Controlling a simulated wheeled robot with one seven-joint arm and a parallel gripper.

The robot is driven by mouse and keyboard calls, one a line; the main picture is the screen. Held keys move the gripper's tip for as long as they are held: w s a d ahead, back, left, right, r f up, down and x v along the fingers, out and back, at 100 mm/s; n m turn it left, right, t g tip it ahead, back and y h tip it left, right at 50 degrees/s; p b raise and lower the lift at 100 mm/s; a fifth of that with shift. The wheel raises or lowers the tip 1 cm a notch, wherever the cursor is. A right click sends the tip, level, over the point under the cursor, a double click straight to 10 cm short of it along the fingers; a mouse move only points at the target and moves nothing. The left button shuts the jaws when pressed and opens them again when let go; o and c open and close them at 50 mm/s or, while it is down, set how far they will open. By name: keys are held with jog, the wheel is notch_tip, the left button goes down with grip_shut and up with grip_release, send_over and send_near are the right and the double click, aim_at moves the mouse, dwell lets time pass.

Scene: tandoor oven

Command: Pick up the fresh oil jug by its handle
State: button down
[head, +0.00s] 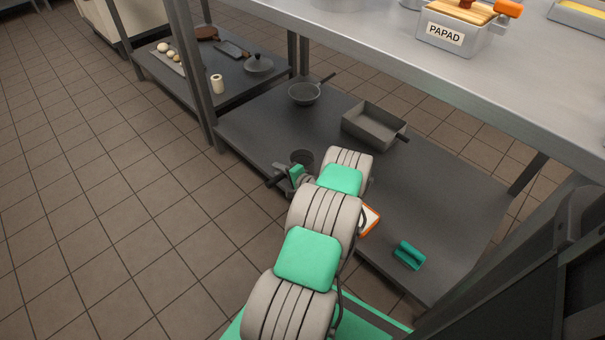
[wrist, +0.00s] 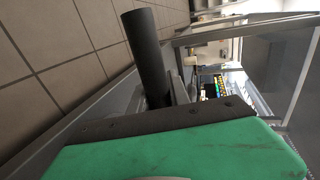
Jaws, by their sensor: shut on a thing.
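My gripper (head: 284,175) is low over the left front edge of the lower shelf, shut on a dark cylindrical handle. This handle (head: 273,181) sticks out to the left of it in the head view. In the wrist view the dark cylinder (wrist: 146,55) rises past my gripper's black and green body, which hides the grip itself. A small dark round vessel (head: 302,157) is just behind my gripper in the head view. Whether the handle belongs to it is unclear. No oil jug can be made out for certain; my arm hides part of the shelf.
The lower shelf (head: 450,195) also holds a frying pan (head: 304,94), a grey rectangular pan (head: 374,124), an orange-edged item (head: 370,219) and a teal item (head: 409,255). The steel counter (head: 400,45) overhangs it, with a post (head: 190,70) at left. The tiled floor is clear.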

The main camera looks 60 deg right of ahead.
jog(key=shift+r, duration=0.2)
dwell(0.6)
jog(key=s+d+r+p, duration=0.1)
jog(key=r, duration=0.2)
jog(key=s+d+r+p, duration=0.1)
jog(key=r, duration=0.2)
jog(key=s+d+r+p, duration=0.1)
jog(key=s+r+p, duration=0.1)
jog(key=r, duration=0.1)
jog(key=shift+r, duration=0.1)
jog(key=s+d+r, duration=0.3)
jog(key=s+d, duration=0.1)
jog(key=s, duration=0.3)
jog(key=shift+s+d+r+p, duration=0.3)
jog(key=shift+s+d+p, duration=0.05)
jog(key=shift+d+p, duration=0.1)
jog(key=shift+r+p, duration=1.1)
jog(key=shift+r, duration=0.9)
